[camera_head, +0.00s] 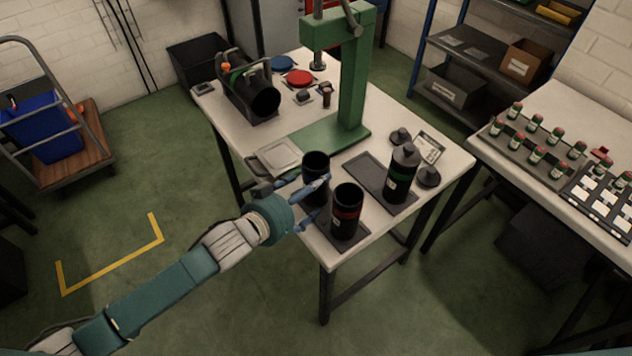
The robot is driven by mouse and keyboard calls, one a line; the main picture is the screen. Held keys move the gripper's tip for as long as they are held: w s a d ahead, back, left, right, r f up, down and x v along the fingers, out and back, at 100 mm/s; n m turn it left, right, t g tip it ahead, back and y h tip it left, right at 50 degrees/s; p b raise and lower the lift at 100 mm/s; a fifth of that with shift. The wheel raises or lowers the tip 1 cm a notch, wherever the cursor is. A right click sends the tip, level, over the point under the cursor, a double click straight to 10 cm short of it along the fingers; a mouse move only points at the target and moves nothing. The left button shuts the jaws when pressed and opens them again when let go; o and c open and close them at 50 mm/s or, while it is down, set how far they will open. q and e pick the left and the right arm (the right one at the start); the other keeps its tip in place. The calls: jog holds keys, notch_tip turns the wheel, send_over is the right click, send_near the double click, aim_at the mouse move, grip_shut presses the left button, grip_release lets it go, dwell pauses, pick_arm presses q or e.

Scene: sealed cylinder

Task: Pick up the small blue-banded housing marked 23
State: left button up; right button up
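A small black open-topped cylinder (315,163) stands upright near the front left corner of the white table; blue shows across its middle, where a gripper finger crosses it. I cannot read any number on it. Beside it, to the right, is a black cylinder with a red band (347,205) on a dark pad. A taller black cylinder with a grey domed top (403,176) stands farther right. My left gripper (314,201) is right at the blue-marked cylinder, its blue fingers spread apart; contact cannot be made out. My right gripper is not in view.
A green press (352,75) stands on the white table (290,228). A dark horizontal cylinder in a cradle (248,90) lies behind left. Red (299,78) and blue (282,62) discs lie at the back. The side table at right holds trays of small bottles (545,145).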

aim_at(315, 164)
pick_arm(q)
jog(key=x, duration=0.5)
jog(key=shift+d, duration=0.1)
jog(key=shift+c, duration=0.5)
jog(key=c, duration=1.3)
jog(key=shift+r, duration=0.2)
